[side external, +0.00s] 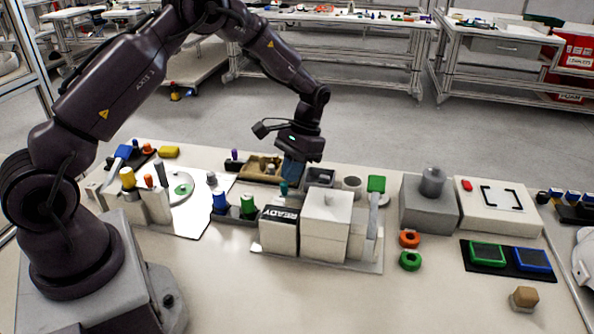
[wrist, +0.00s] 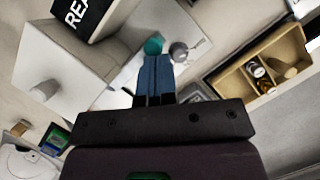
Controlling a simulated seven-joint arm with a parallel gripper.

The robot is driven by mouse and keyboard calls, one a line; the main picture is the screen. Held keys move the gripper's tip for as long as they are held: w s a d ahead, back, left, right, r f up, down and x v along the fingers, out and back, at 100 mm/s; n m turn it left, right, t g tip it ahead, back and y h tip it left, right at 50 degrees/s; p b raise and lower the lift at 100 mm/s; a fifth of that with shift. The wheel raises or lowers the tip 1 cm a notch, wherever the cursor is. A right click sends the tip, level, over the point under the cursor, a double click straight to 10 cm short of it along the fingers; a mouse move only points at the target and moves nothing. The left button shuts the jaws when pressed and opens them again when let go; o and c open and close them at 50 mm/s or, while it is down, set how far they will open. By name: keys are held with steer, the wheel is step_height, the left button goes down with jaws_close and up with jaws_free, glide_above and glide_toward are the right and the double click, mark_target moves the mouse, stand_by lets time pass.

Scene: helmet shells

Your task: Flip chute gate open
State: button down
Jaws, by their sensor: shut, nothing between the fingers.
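My gripper (side external: 291,175) is shut and empty, pointing down behind the white block and READY box. Its blue fingers also show in the wrist view (wrist: 154,80), pressed together. The white block (side external: 326,220) and the READY box (side external: 279,229) stand in front of the knob. A lever with a green square top (side external: 376,184) stands right of the block. I cannot tell which part is the chute gate.
A brown divided tray (wrist: 262,65) holds small parts beside the gripper. Blue and green cylinders (side external: 248,206) stand left of the READY box. A grey box (side external: 428,207) stands to the right, past the orange and green rings (side external: 410,250). The front of the table is mostly clear.

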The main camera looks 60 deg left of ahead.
steer(key=shift+s+a+f, duration=0.1)
steer(key=shift+s+a, duration=0.05)
steer(key=shift+s, duration=0.35)
steer(key=w+r, duration=0.9)
steer(key=s+d+f, duration=0.1)
steer(key=s+f, duration=0.6)
steer(key=f, duration=0.2)
stand_by(0.4)
steer(key=shift+s, duration=0.1)
